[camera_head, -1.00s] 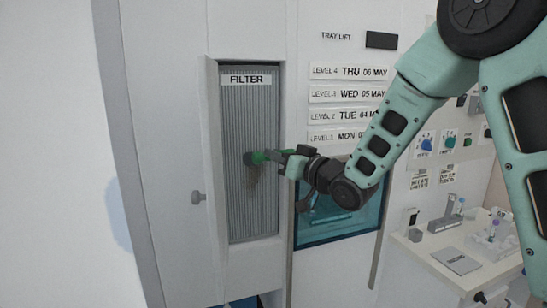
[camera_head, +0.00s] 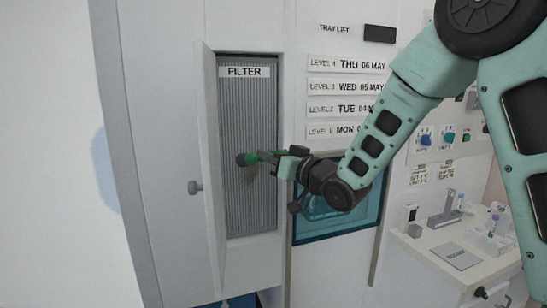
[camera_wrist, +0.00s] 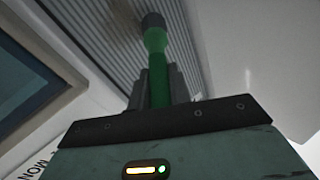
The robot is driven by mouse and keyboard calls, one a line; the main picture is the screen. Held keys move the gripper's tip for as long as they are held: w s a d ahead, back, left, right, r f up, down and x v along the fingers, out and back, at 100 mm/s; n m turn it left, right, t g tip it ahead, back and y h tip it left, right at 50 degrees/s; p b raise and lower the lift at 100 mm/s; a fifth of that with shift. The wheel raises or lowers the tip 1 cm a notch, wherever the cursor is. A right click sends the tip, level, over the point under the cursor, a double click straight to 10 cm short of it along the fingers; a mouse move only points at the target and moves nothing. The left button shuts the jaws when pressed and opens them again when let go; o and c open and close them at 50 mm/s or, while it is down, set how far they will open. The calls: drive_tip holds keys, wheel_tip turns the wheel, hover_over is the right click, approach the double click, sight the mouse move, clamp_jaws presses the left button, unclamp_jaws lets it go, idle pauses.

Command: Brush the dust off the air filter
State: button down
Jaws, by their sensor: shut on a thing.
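The air filter (camera_head: 248,120) is a tall grey ribbed panel under a FILTER label, set in an open recess. Its ribs also show in the wrist view (camera_wrist: 105,40). A brownish patch of dust shows on it just below the brush head. My gripper (camera_head: 277,158) is shut on a green-handled brush (camera_head: 263,156). The dark brush head (camera_head: 244,160) points left and lies over the middle of the filter; the wrist view shows it against or very close to the ribs. The fingers partly hide the handle.
The filter door (camera_head: 211,160) with a round knob (camera_head: 194,187) stands open at the left. Right of the recess are level labels (camera_head: 347,86) and a blue-framed window (camera_head: 350,228) behind my arm. A counter (camera_head: 470,272) with lab items stands lower right.

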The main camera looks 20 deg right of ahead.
drive_tip(key=shift+a+f+b, duration=0.3)
drive_tip(key=shift+f, duration=0.1)
drive_tip(key=shift+f, duration=0.1)
drive_tip(key=shift+a+f+b, duration=0.45)
drive_tip(key=shift+f+b, duration=0.2)
drive_tip(key=shift+b, duration=0.2)
drive_tip(key=shift+a+f+b, duration=0.4)
drive_tip(key=shift+f+b, duration=0.25)
drive_tip(key=shift+b, duration=0.2)
drive_tip(key=shift+d, duration=0.1)
drive_tip(key=d, duration=0.3)
drive_tip(key=shift+d, duration=0.3)
drive_tip(key=shift+a, duration=0.1)
